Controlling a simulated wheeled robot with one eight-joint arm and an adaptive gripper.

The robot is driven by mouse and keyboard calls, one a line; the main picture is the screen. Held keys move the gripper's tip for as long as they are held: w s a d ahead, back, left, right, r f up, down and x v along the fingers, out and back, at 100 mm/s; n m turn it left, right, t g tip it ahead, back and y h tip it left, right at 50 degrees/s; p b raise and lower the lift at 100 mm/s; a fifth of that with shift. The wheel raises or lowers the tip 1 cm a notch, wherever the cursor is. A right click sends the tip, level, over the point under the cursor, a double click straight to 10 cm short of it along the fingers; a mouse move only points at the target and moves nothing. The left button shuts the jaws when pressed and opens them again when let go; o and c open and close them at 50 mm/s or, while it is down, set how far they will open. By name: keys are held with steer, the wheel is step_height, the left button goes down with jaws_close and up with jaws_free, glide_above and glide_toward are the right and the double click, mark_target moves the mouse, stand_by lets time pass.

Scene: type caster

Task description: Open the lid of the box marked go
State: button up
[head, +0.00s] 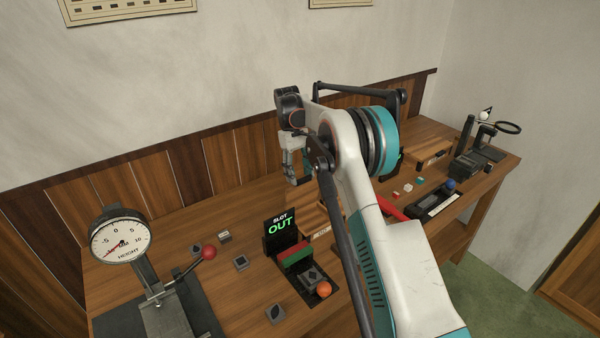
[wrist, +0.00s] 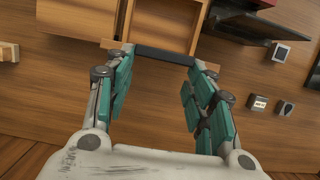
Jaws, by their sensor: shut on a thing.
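My gripper (head: 298,180) is over the far middle of the workbench, left of my arm in the head view. In the wrist view my gripper (wrist: 164,62) has its teal-padded fingers well apart, with a dark bar (wrist: 163,55) spanning between the fingertips. The bar lies along the near edge of a pale wooden box (wrist: 194,18) with a recessed, open-looking middle. I cannot read a "go" mark on anything. Another wooden box (head: 432,158) with a dark front label stands at the back right.
A height gauge (head: 122,240) with a red-knobbed lever (head: 208,252) stands at the left. A slot device (head: 280,229) reading "OUT" is in the middle, with an orange ball (head: 324,289). Several small dark tiles lie around. A magnifier (head: 508,127) stands at the far right.

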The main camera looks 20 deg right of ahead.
steer(key=o, duration=1.3)
steer(key=shift+a+f, duration=0.1)
steer(key=shift+f, duration=0.15)
steer(key=shift+c, duration=0.2)
steer(key=shift+o, duration=1.3)
steer(key=shift+w+f, duration=0.1)
steer(key=shift+w, duration=0.1)
steer(key=d+v, duration=0.1)
steer(key=v, duration=1.1)
steer(key=shift+a+r, duration=0.2)
steer(key=shift+a, duration=0.25)
steer(key=shift+s, duration=0.1)
